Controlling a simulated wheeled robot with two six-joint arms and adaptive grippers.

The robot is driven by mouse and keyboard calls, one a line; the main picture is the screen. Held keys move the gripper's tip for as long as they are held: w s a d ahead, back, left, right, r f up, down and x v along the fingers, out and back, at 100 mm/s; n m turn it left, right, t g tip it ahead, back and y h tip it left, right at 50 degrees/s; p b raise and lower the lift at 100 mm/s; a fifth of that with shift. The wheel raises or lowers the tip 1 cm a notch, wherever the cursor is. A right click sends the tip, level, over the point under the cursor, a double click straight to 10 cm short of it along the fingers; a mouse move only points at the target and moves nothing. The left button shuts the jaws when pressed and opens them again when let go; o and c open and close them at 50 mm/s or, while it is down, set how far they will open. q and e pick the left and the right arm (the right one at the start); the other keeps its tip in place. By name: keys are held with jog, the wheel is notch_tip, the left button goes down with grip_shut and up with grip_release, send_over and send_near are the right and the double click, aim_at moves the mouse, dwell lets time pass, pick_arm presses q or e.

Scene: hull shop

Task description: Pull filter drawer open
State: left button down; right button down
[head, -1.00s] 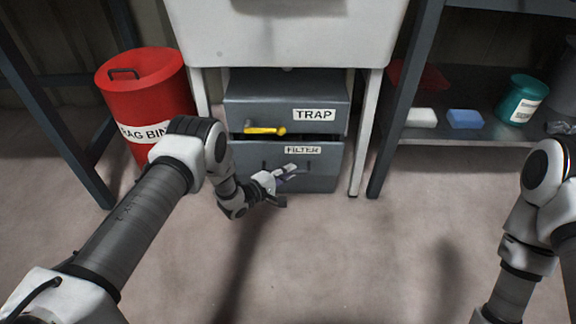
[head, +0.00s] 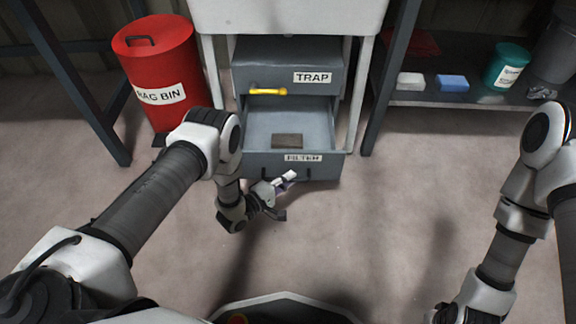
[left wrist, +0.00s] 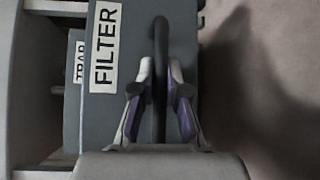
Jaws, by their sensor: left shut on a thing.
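The grey drawer labelled FILTER (head: 255,164) is pulled partway out, and its inside shows. A brown block (head: 287,140) lies on its floor. My left gripper (head: 285,181) is at the drawer's front. In the left wrist view the gripper (left wrist: 160,88) has its purple-padded fingers closed around the dark bar handle (left wrist: 161,60), beside the FILTER label (left wrist: 104,45). The TRAP drawer (head: 262,66) above is shut and has a yellow handle (head: 268,91). My right arm is at the right; its gripper fingers are not visible.
A red rag bin (head: 160,62) stands left of the drawers. A shelf at the right holds a white block (head: 410,80), a blue block (head: 452,82) and a teal tub (head: 506,62). The floor (head: 390,210) in front is clear.

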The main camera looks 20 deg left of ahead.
pick_arm(q)
jog(key=shift+s+d, duration=0.1)
jog(key=shift+s, duration=0.2)
jog(key=c, duration=1.2)
grip_release()
jog(key=v, duration=1.2)
